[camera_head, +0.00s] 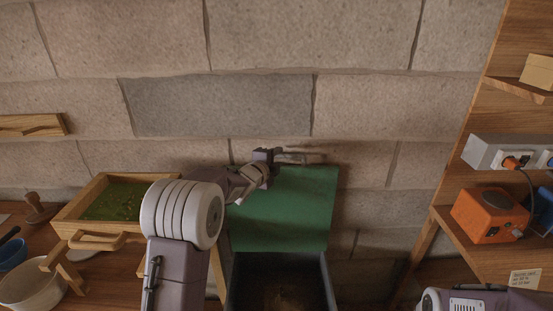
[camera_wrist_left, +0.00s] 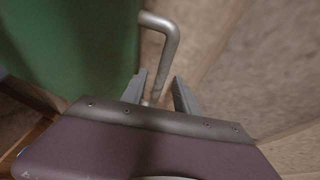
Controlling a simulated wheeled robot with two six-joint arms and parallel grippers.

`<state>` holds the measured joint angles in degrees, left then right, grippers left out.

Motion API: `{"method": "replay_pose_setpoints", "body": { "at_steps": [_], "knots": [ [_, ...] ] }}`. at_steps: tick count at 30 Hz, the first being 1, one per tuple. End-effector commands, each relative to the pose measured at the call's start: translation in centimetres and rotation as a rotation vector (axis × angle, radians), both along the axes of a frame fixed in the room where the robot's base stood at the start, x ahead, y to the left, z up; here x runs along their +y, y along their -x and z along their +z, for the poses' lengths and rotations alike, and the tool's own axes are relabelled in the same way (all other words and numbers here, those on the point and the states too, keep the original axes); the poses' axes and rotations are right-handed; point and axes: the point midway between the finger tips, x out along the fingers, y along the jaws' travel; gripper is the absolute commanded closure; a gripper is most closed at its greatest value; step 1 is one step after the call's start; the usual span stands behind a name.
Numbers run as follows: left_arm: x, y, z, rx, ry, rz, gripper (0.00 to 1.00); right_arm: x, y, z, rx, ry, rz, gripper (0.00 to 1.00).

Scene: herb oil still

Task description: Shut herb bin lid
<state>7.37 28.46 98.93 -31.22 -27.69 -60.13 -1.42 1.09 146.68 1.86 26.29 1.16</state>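The green herb bin lid (camera_head: 290,212) stands raised, leaning back toward the stone wall. The dark herb bin (camera_head: 325,275) below it is open, with a dim brownish inside. My left gripper (camera_head: 288,157) is at the lid's top edge. In the left wrist view the green lid (camera_wrist_left: 75,40) fills the upper left, and a bent grey metal handle (camera_wrist_left: 171,48) sticks out beside it. My left gripper's fingers (camera_wrist_left: 160,90) are apart, with the lower end of the handle between them; a gap shows on the right side. My right gripper is out of view.
A wooden shelf unit (camera_head: 470,228) with an orange device (camera_head: 489,214) stands at right. The stone wall is close behind the lid.

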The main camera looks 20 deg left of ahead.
Motion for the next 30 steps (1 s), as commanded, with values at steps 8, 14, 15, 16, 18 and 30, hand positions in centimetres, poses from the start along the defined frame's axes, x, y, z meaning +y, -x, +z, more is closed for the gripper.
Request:
{"method": "replay_pose_setpoints", "body": {
  "at_steps": [8, 14, 15, 16, 18, 30],
  "knots": [
    [0.00, 0.03, 0.01, 0.000, 0.000, 0.000, 1.00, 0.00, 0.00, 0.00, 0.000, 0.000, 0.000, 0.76],
    [0.01, 0.04, 0.01, 0.000, 0.000, 0.000, 1.00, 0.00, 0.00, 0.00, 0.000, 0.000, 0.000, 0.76],
    [0.01, 0.04, 0.01, 0.000, 0.000, 0.000, 1.00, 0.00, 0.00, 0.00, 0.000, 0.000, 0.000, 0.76],
    [0.01, 0.04, 0.01, 0.000, 0.000, 0.000, 1.00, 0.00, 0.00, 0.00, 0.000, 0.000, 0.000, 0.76],
    [0.01, 0.04, 0.00, 0.000, 0.000, 0.000, 1.00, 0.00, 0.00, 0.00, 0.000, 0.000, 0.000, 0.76],
    [0.03, 0.04, 0.00, 0.000, 0.000, 0.000, 1.00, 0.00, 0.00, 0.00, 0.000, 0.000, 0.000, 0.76]
  ]
}}
